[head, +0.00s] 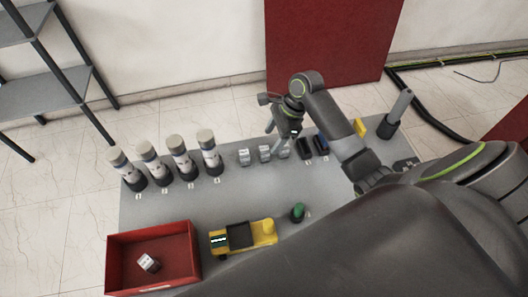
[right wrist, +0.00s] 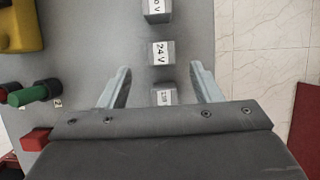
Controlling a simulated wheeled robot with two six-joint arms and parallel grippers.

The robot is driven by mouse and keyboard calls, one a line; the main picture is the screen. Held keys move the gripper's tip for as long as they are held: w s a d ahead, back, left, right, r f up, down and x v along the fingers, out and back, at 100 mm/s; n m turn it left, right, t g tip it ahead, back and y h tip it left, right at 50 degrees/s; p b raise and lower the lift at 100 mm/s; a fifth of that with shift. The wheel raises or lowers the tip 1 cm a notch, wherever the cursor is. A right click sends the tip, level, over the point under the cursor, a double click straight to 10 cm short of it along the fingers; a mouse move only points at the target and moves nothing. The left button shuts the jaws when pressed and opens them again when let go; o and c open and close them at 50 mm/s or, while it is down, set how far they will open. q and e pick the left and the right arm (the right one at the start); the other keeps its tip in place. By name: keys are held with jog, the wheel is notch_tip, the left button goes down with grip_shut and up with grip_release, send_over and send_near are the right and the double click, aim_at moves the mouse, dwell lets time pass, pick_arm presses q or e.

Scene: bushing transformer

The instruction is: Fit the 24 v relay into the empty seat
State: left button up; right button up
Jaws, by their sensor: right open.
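The 24 V relay is a small grey block with a white "24 V" label, in the middle of a row of three; it shows in the right wrist view (right wrist: 161,52) and in the head view (head: 264,153). My right gripper (head: 283,134) is open and empty above the row, pointing down. In the right wrist view its fingers (right wrist: 161,86) straddle the picture area of the neighbouring relay (right wrist: 163,97), just below the 24 V one; the height gap is hard to judge. A yellow device (head: 265,230) with a dark middle section lies at the front; I cannot tell whether this holds the empty seat.
Several white-capped cylinders (head: 178,152) stand left of the relays. Dark and blue blocks (head: 321,144) stand right of them. A red bin (head: 193,240) at front left holds a labelled block (head: 148,262). A green knob (head: 297,212) stands beside the yellow device. The grey table's middle (head: 215,205) is clear.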

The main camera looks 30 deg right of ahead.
aim_at(265, 148)
jog(key=shift+a+p+x, duration=0.15)
jog(key=shift+x, duration=1.4)
jog(key=shift+a+p+x, duration=0.15)
jog(key=shift+x, duration=1.45)
jog(key=shift+w+r, duration=0.15)
jog(key=shift+d, duration=0.1)
jog(key=c, duration=1.1)
